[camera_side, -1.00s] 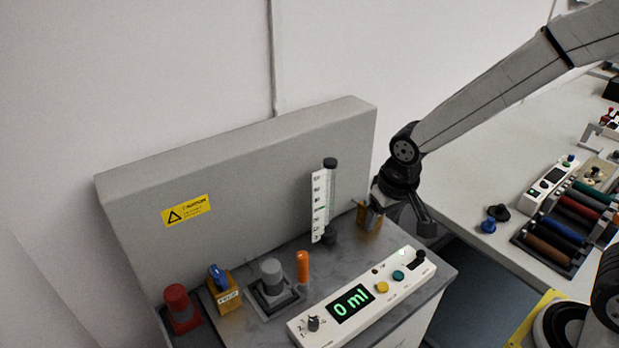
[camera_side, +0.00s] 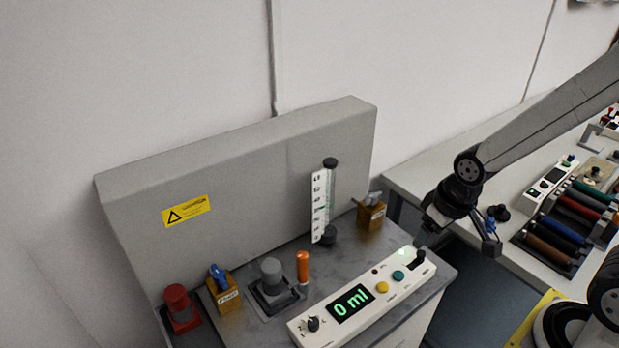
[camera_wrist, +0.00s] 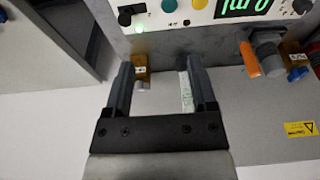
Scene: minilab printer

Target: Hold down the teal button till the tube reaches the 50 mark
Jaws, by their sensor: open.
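The teal button (camera_side: 398,276) sits on the white control panel (camera_side: 312,338), right of a yellow button (camera_side: 382,287). It also shows at the top of the wrist view (camera_wrist: 169,6). The panel display (camera_side: 351,303) reads 0 ml. The clear tube (camera_side: 331,200) stands upright behind the panel beside a white marked scale (camera_side: 319,205); I cannot read a level in it. My gripper (camera_side: 458,240) is to the right of the panel's right end, apart from the teal button. In the wrist view its two fingers (camera_wrist: 160,75) are spread with nothing gripped.
A black knob (camera_side: 313,323) is at the panel's left end and a black switch (camera_side: 419,257) at its right. An orange cylinder (camera_side: 303,266), grey knob (camera_side: 271,270), blue-topped valve (camera_side: 218,275) and red knob (camera_side: 178,301) stand behind. A brass block (camera_side: 371,214) stands right of the tube.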

